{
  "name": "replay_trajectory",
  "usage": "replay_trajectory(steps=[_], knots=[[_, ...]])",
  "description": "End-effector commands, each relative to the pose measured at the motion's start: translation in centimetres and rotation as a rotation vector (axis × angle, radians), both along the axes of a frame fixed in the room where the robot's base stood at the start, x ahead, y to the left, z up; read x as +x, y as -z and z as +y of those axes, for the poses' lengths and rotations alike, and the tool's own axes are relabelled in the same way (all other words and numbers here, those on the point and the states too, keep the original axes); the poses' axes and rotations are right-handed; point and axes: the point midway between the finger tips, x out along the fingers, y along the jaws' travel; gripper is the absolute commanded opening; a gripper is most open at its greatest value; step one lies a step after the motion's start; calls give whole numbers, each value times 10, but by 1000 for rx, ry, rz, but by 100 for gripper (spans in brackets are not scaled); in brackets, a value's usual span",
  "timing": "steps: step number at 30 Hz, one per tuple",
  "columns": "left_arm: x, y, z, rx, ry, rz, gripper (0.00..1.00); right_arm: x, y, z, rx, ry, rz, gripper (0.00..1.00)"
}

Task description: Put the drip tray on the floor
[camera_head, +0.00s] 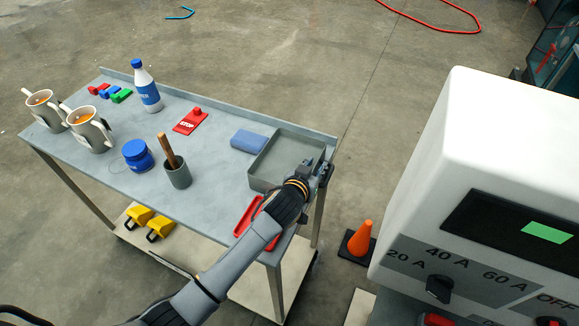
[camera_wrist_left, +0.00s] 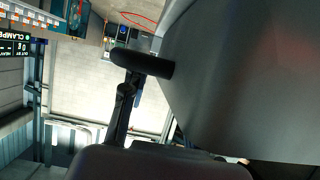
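The drip tray is likely the grey, shallow, rectangular tray (camera_head: 262,160) at the right end of the workbench top, and it looks empty. My left gripper (camera_head: 317,167) is at the tray's right wall, with its dark fingers near the rim. In the left wrist view a dark finger (camera_wrist_left: 142,65) reaches a large dark grey surface (camera_wrist_left: 245,75), probably the tray close up. The other finger is hidden there, so I cannot tell whether the grip is closed on the wall. My right gripper is not in view.
Floor behind is open.

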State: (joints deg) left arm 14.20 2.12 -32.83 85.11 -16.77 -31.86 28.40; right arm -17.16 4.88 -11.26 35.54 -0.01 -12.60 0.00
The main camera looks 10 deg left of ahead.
Motion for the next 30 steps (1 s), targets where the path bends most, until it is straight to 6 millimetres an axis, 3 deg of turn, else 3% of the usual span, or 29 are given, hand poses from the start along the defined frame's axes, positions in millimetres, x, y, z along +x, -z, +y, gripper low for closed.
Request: replay_trajectory(steps=[8, 13, 30], knots=[[3, 1, -1, 0, 0, -1, 29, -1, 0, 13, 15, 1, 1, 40], [2, 1, -1, 0, 0, -1, 0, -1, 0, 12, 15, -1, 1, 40], [3, -4, -1, -1, 0, -5, 0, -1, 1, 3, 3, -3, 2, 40]])
